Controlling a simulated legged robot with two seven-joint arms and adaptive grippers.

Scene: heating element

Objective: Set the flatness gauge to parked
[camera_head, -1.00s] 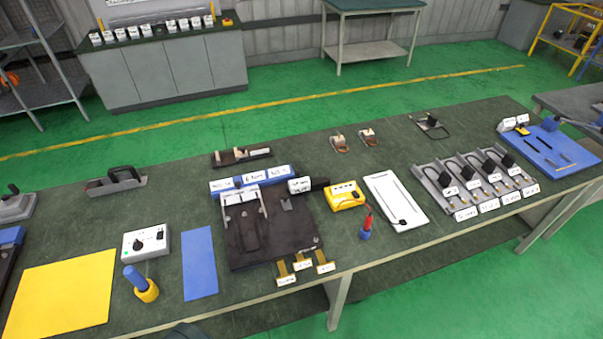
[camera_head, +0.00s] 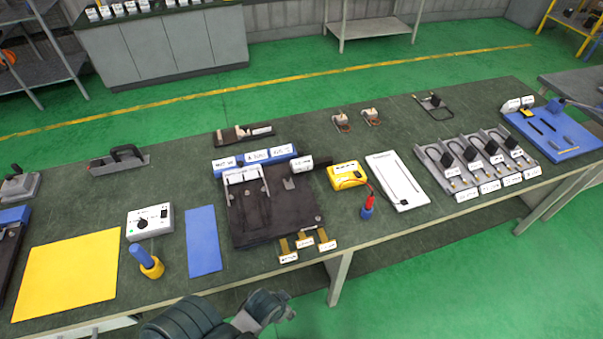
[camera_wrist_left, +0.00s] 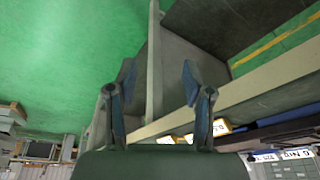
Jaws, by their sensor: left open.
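No label that reads flatness gauge is legible. A black fixture plate (camera_head: 270,218) lies mid-bench, with a silver bracket (camera_head: 245,185) on it and a blue bar (camera_head: 255,158) with white labels behind it. The small print cannot be read for sure. My left gripper (camera_wrist_left: 158,85) is open and empty in the left wrist view, apart from everything, near the bench's front edge. In the head view a dark part of my arm shows at the bottom, in front of the bench. My right gripper is not in view.
A grey dial box (camera_head: 150,222), a blue-and-yellow handled tool (camera_head: 147,262), a blue sheet (camera_head: 203,240) and a yellow sheet (camera_head: 70,272) lie left of the fixture. A yellow meter (camera_head: 346,176) and white panel (camera_head: 397,182) lie right. Brass tabs (camera_head: 305,242) sit at the front edge.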

